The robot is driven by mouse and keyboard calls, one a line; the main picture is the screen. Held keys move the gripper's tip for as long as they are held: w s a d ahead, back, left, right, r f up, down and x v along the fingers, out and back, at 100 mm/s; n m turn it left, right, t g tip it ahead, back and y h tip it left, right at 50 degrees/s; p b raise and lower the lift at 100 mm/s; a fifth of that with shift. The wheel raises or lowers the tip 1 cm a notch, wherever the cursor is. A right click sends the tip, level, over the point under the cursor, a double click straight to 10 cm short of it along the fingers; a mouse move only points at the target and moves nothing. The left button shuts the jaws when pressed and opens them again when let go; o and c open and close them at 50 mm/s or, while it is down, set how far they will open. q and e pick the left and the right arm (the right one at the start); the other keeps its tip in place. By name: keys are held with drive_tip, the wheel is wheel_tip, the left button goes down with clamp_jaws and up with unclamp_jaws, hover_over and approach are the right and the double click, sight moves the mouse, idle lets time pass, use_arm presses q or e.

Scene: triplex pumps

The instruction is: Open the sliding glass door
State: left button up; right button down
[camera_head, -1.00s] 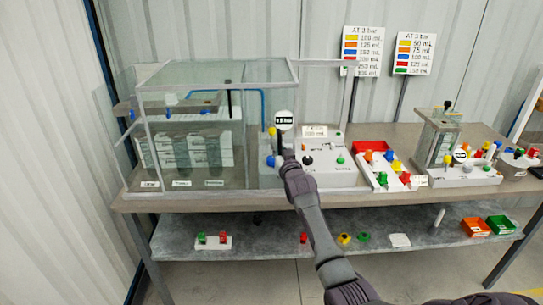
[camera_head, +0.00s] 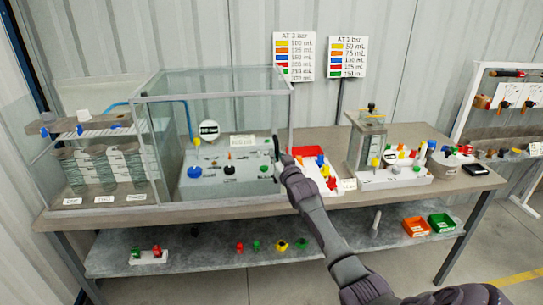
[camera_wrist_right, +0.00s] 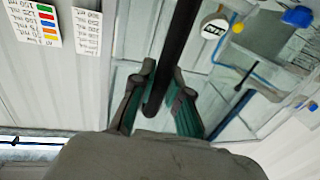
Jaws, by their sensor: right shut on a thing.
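The sliding glass door (camera_head: 215,94) is a clear, grey-framed box section. It stands over the right part of the case, around the white control panel (camera_head: 238,186). The left part, with several ribbed cylinders (camera_head: 103,167), is uncovered in front. My right gripper (camera_head: 283,158) is at the door's right edge, shut on its dark handle (camera_head: 277,146). In the right wrist view the black handle bar (camera_wrist_right: 176,55) runs between the green-padded fingers of the right gripper (camera_wrist_right: 165,100). My left gripper is not in view.
The case stands on a grey bench (camera_head: 345,205) with a lower shelf. A second glass device (camera_head: 368,143) stands further right. Two colour charts (camera_head: 294,57) hang behind.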

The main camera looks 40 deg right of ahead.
drive_tip(key=shift+s+d, duration=0.35)
drive_tip(key=shift+d, duration=0.2)
drive_tip(key=c, duration=1.1)
unclamp_jaws()
drive_tip(key=shift+c, duration=0.2)
drive_tip(key=v, duration=1.2)
drive_tip(key=shift+a, duration=0.1)
